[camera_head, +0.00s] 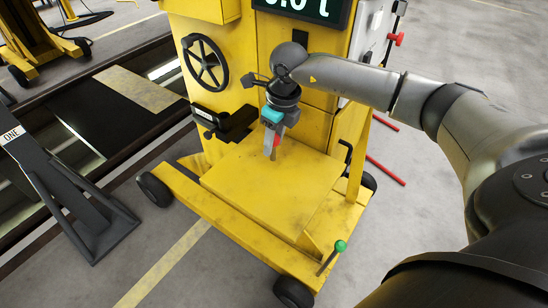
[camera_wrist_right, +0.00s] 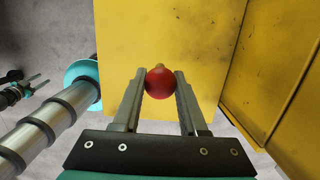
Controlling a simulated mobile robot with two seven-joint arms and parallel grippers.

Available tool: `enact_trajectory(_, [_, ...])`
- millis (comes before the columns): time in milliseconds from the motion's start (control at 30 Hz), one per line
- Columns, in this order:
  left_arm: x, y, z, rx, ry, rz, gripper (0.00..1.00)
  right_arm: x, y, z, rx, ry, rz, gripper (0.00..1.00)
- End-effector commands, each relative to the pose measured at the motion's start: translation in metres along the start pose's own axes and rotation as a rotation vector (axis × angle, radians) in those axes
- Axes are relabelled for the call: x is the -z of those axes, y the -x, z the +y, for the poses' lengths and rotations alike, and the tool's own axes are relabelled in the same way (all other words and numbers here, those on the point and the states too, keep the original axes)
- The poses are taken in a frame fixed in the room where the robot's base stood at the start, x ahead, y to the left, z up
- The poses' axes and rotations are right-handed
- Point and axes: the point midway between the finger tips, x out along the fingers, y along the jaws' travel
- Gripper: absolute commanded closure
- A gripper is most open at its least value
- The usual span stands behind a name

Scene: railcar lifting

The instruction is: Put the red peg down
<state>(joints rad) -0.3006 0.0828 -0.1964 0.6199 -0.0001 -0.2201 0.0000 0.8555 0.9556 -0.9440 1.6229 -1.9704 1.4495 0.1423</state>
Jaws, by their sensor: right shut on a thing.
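The red peg (camera_head: 274,153) is held upright above the yellow platform of the cart (camera_head: 262,195). My right gripper (camera_head: 272,146) is shut on it, pointing down. In the right wrist view, the peg's round red head (camera_wrist_right: 160,84) sits between the two fingers of my right gripper (camera_wrist_right: 161,86), with the yellow platform (camera_wrist_right: 125,35) beyond. Whether the peg's lower end touches the platform cannot be told. In the right wrist view, my left gripper (camera_wrist_right: 28,88) shows small at the left edge; its jaws are too small to judge.
The yellow cabinet with a black handwheel (camera_head: 205,63) and a display (camera_head: 303,8) rises behind the platform. A green-knobbed lever (camera_head: 340,246) stands at the front corner. A dark stand marked ONE (camera_head: 75,190) and a pit are left. Red bars (camera_head: 386,170) lie on the floor.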

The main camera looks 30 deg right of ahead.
Motion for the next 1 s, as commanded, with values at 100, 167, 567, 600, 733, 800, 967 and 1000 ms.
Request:
enact_trajectory(100, [0.0, -0.001, 0.0, 0.0, -0.001, 0.0, 0.5, 0.001, -0.011, -0.001, 0.001, -0.002, -0.001, 1.0])
enact_trajectory(167, [0.0, -0.002, 0.0, -0.001, -0.001, 0.0, 0.5, 0.002, -0.014, -0.001, 0.001, -0.002, -0.001, 1.0])
enact_trajectory(567, [0.0, -0.006, 0.003, -0.004, -0.004, 0.001, 0.5, 0.008, -0.056, -0.001, 0.0, -0.001, -0.003, 1.0])
enact_trajectory(600, [0.0, -0.006, 0.003, -0.004, -0.004, 0.001, 0.5, 0.008, -0.055, -0.001, 0.001, 0.0, -0.003, 1.0])
enact_trajectory(733, [0.001, -0.006, 0.004, -0.006, -0.004, 0.001, 0.5, 0.008, -0.055, -0.001, 0.001, 0.0, -0.003, 1.0])
enact_trajectory(800, [0.001, -0.007, 0.004, -0.006, -0.004, 0.001, 0.5, 0.008, -0.057, -0.001, 0.001, 0.0, -0.003, 1.0])
enact_trajectory(967, [0.001, -0.009, 0.004, -0.006, -0.004, 0.002, 0.5, 0.009, -0.059, -0.001, 0.0, 0.0, -0.002, 0.52])
enact_trajectory(1000, [0.001, -0.009, 0.004, -0.006, -0.004, 0.002, 0.5, 0.009, -0.059, -0.001, 0.0, 0.0, -0.002, 0.47])
